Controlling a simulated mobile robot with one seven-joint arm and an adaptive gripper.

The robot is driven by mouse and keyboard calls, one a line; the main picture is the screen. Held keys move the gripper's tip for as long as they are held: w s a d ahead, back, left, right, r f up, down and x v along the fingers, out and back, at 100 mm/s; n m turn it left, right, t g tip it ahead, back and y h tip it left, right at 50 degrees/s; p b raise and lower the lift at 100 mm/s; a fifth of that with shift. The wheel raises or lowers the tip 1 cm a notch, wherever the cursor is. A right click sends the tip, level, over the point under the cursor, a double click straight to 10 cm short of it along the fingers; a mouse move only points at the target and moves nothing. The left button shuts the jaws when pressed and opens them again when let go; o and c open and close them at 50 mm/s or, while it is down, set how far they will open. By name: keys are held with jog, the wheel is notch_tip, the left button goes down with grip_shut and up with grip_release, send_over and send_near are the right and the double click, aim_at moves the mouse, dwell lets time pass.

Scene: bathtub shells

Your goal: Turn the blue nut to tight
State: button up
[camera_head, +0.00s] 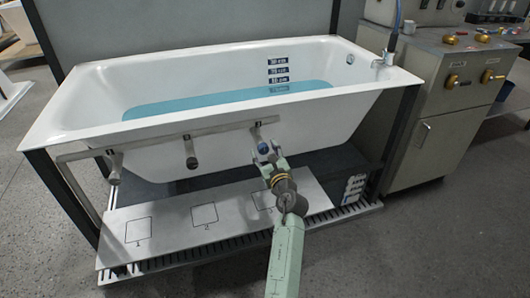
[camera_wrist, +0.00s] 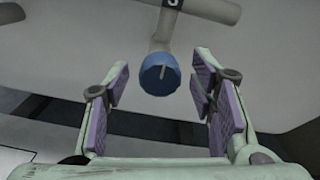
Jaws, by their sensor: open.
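The fingers are spread wide and empty. In the head view the blue nut (camera_head: 264,148) hangs below the right end of the grey rail on the tub's front, and my gripper (camera_head: 266,158) is close to it, its fingers partly hidden by my arm.
Two dark-ended fittings (camera_head: 191,162) and (camera_head: 113,177) hang further left on the grey rail (camera_head: 165,139). The white bathtub (camera_head: 80,100) holds blue water. Below is a white board (camera_head: 175,222) with numbered squares. A grey cabinet (camera_head: 430,140) stands right; the floor in front is clear.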

jog(key=shift+c, duration=0.5)
jog(key=c, duration=1)
jog(key=shift+c, duration=0.2)
jog(key=shift+r+m+p, duration=0.15)
jog(key=shift+m+p, duration=0.15)
jog(key=shift+p, duration=0.4)
jog(key=m+p, duration=0.2)
jog(key=p, duration=0.1)
jog(key=shift+r, duration=0.15)
jog(key=m+p, duration=0.6)
jog(key=p, duration=0.1)
jog(key=shift+d, duration=0.1)
jog(key=m+p, duration=0.4)
jog(key=shift+m, duration=0.4)
jog(key=shift+f+m+p, duration=0.2)
jog(key=shift+m+p, duration=0.2)
jog(key=shift+m, duration=0.75)
jog(key=shift+f+m+p, duration=0.15)
jog(key=shift+m+p, duration=0.25)
jog(key=shift+m, duration=0.75)
